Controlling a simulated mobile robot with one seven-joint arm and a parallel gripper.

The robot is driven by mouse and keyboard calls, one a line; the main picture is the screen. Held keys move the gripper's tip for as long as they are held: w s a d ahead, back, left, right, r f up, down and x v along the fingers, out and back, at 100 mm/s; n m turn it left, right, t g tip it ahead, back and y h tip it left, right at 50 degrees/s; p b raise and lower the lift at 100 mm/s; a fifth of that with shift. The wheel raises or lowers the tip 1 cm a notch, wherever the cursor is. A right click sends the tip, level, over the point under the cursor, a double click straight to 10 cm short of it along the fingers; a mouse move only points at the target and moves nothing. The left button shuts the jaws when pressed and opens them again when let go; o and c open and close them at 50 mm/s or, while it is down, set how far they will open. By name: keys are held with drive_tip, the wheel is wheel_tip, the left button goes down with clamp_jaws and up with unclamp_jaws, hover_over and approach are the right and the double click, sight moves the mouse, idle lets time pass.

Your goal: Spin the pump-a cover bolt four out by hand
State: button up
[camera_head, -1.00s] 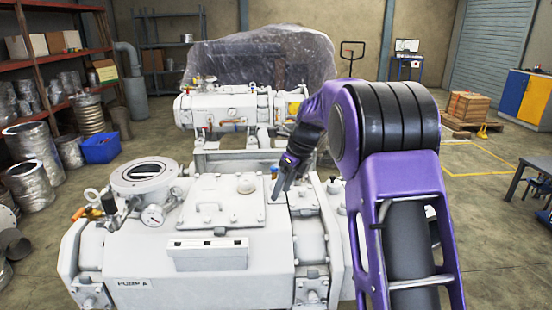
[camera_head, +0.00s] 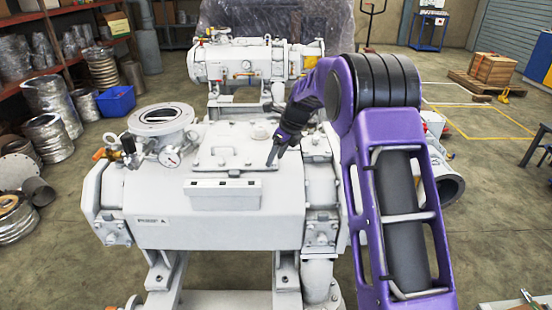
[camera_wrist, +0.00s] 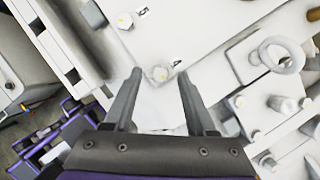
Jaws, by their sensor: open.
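Pump A (camera_head: 200,226) is the large pale-grey housing in the head view, with a flat cover (camera_head: 218,158) on top. My gripper (camera_head: 271,162) points down at the cover's front right corner. In the wrist view my gripper (camera_wrist: 160,75) is open, its two dark fingers apart. A small bolt head (camera_wrist: 160,73) lies between the fingertips, with a gap visible on each side. A small number mark (camera_wrist: 177,63) beside it is too blurred to read surely. Another cover bolt (camera_wrist: 125,20) with its own mark shows further up. In the head view the bolt is too small to make out.
A pale holder (camera_head: 222,194) with dark slots sits at the cover's front edge. A lifting eye (camera_wrist: 281,55) and fittings rise to the right in the wrist view.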

drive_tip(key=shift+a+f, duration=0.1)
drive_tip(key=shift+f, duration=0.1)
clamp_jaws()
drive_tip(key=shift+r+n+p, duration=0.1)
drive_tip(key=shift+n+p, duration=0.2)
drive_tip(key=shift+p, duration=0.2)
